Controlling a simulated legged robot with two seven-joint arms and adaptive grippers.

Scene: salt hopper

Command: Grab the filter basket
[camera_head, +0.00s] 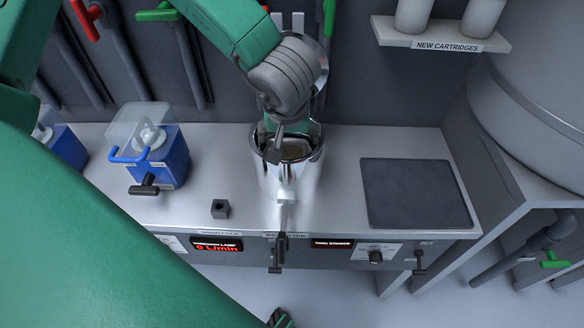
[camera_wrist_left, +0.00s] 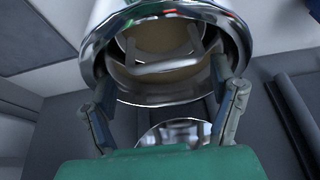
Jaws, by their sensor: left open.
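A shiny steel canister (camera_head: 276,182) stands open on the metal counter at the middle of the head view. Its round mouth (camera_wrist_left: 160,101) fills the upper part of the left wrist view. Inside it sits the filter basket (camera_wrist_left: 150,42), with a light tan interior and a metal bar handle (camera_wrist_left: 166,66) across it. My left gripper (camera_head: 287,143) is over the canister mouth. In the left wrist view my left gripper (camera_wrist_left: 158,82) is open, its two fingers apart on either side of the mouth. Nothing shows clamped between them.
A dark square plate (camera_head: 415,193) lies right. A shelf marked NEW CARTRIDGES (camera_head: 445,45) hangs above. Levers and displays line the front edge.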

